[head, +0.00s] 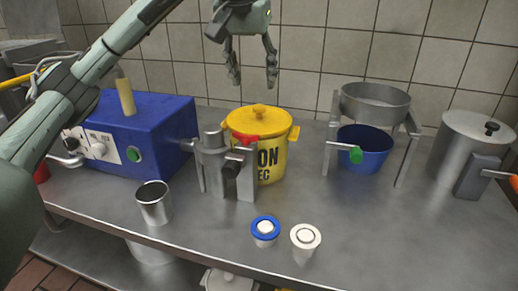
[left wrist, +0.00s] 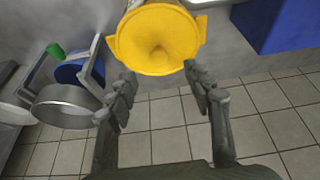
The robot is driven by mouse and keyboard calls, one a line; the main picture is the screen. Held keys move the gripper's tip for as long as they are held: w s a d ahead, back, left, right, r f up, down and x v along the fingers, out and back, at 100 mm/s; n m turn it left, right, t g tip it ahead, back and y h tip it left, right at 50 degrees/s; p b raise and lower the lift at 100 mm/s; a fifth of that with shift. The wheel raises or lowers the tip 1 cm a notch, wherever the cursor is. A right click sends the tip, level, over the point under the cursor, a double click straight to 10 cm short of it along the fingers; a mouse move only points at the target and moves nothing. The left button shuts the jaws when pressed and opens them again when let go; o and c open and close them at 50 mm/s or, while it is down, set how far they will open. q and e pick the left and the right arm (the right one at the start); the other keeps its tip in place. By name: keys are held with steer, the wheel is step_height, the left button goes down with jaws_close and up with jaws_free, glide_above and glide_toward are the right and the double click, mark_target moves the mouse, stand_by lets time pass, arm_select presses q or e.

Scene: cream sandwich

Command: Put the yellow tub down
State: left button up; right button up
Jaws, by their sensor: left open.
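The yellow tub (head: 272,165) stands on the steel worktop near the back wall, with its yellow lid on and dark lettering on its side. A metal device with a red part (head: 235,170) hides its left front. My left gripper (head: 252,84) is open and empty, in the air above the tub and a little behind its lid knob. In the left wrist view the tub's lid (left wrist: 155,42) shows beyond the open fingers (left wrist: 158,82), apart from them. My right gripper is not in view.
A blue machine (head: 150,135) stands left of the tub, with a metal cup (head: 153,203) in front. A sieve (head: 375,103) on a stand over a blue bucket (head: 366,150) and a steel pot (head: 462,150) stand right. Two small lidded containers (head: 265,229) (head: 305,238) are at the front. The right front worktop is clear.

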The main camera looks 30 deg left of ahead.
mark_target(259, 106)
arm_select(q)
steer(key=x, duration=0.7)
steer(key=shift+w+f, duration=0.25)
steer(key=shift+w, duration=0.05)
steer(key=shift+c, duration=0.4)
jaws_close()
steer(key=shift+r, duration=0.1)
